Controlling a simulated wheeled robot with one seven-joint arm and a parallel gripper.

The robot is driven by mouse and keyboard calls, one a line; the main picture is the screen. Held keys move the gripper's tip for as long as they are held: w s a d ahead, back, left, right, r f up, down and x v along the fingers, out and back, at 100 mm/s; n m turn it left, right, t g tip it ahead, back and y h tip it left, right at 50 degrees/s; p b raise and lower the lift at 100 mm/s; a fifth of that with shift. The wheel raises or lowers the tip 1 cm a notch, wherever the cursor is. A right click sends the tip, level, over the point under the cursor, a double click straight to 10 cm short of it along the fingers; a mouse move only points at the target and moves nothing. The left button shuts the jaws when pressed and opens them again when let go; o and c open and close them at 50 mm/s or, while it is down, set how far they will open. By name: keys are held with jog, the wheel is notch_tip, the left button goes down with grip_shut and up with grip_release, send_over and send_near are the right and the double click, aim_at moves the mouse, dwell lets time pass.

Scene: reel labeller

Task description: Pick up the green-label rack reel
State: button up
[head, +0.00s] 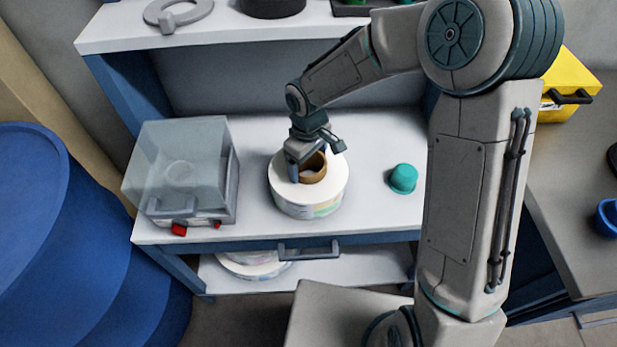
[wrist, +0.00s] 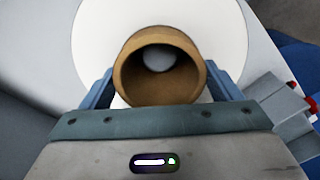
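A wide white reel (head: 283,193) with a brown core (head: 313,172) lies flat on the white worktop. Its side shows pale green and multicoloured print; I cannot tell if this is the green label. My gripper (head: 315,155) is over the reel, pointing down, its fingers spread around the core. In the wrist view, the core (wrist: 128,82) sits between the blue fingers of my gripper (wrist: 160,88), with the white reel face (wrist: 90,35) behind it. Any contact is unclear. Another white reel (head: 250,268) lies on the lower shelf, partly hidden by the worktop.
A machine with a clear cover (head: 182,160) and a red button stands left of the reel. A teal knob-like object (head: 403,178) stands to the right. An upper shelf (head: 225,30) is behind. A blue barrel (head: 60,240) is at left, a yellow box (head: 570,85) at right.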

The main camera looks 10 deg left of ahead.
jog(key=c, duration=1)
jog(key=shift+w, duration=0.1)
jog(key=c, duration=0.5)
jog(key=shift+r, duration=0.15)
